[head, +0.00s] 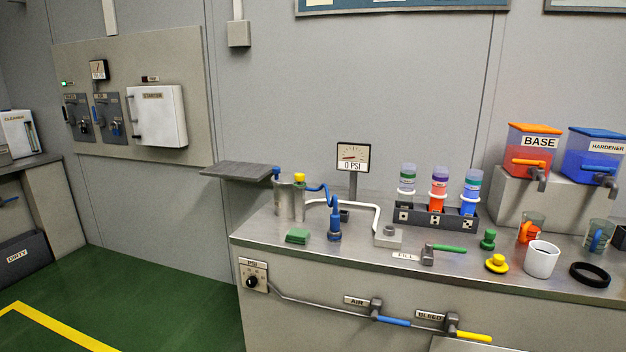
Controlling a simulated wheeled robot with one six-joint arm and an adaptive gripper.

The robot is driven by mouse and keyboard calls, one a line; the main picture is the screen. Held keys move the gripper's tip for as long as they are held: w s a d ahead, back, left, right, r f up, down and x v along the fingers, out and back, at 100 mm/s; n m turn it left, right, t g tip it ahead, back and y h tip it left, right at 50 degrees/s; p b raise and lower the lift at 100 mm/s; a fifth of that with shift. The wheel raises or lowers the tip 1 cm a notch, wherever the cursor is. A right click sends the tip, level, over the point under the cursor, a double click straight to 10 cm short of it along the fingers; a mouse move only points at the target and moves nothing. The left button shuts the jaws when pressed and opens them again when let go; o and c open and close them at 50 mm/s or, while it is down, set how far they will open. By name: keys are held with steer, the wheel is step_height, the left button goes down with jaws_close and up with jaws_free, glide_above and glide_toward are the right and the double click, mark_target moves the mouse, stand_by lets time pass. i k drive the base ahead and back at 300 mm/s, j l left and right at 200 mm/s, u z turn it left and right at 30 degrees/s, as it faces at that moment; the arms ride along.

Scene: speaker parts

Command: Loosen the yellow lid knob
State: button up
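A small yellow knob (299,178) sits at the top right of a grey metal pot (290,202) on the bench's left part. Another yellow knob-shaped piece (497,263) with a wide round base lies at the bench's front right. I cannot tell from here how tight the pot's knob is. My gripper is not in view.
A green block (298,236) lies before the pot. A gauge (353,157) reads 0 PSI behind it. A dark rack (435,216) holds three coloured tubes. A green-handled lever (449,248) and white cup (541,259) stand on the bench (362,256). The green floor at left is clear.

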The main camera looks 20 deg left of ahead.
mark_target(299, 177)
steer(key=i+j+u, duration=0.1)
steer(key=i, duration=0.3)
steer(key=i+j+u, duration=0.1)
steer(key=i+j, duration=0.25)
steer(key=i, duration=0.4)
steer(key=j+u, duration=0.05)
